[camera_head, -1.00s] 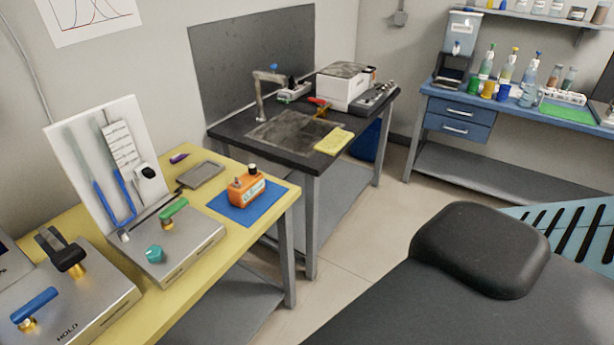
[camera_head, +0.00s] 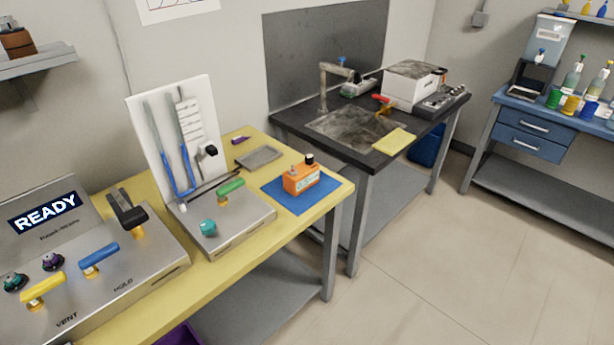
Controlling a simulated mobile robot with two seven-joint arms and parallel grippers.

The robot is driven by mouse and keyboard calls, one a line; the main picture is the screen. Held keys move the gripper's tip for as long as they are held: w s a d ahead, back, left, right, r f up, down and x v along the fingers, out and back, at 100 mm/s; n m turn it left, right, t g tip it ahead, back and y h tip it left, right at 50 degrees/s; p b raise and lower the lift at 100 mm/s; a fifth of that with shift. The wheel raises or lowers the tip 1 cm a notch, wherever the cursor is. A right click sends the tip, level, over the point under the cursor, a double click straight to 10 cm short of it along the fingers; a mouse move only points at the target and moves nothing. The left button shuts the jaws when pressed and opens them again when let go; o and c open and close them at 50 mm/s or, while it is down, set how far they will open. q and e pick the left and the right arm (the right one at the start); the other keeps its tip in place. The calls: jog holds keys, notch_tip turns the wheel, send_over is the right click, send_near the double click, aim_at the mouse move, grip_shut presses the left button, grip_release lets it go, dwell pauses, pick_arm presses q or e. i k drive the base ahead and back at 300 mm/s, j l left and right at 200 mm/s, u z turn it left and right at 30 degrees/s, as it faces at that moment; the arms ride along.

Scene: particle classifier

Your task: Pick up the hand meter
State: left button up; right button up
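The hand meter appears to be the small orange device (camera_head: 299,179) with a black knob on top. It stands on a blue mat (camera_head: 324,190) at the right end of the yellow table (camera_head: 219,276). Nothing covers it from this side. Neither of my grippers shows in the head view.
Left of the orange device stand a metal box with green and teal handles (camera_head: 228,228) and a console reading READY (camera_head: 45,212). A grey tray (camera_head: 260,158) lies behind it. A dark sink bench (camera_head: 348,158) stands beyond. The floor (camera_head: 440,260) at right is clear.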

aim_at(301, 177)
jog(key=u, duration=0.65)
jog(key=i+l+u, duration=0.1)
jog(key=l+u, duration=1.05)
jog(key=l, duration=0.6)
jog(key=k+l+u, duration=0.1)
jog(key=l+u, duration=0.2)
jog(key=l, duration=0.65)
jog(key=k+l, duration=0.1)
jog(key=l, duration=0.85)
jog(key=k+l, duration=0.15)
jog(key=l, duration=0.85)
jog(key=k+u, duration=0.05)
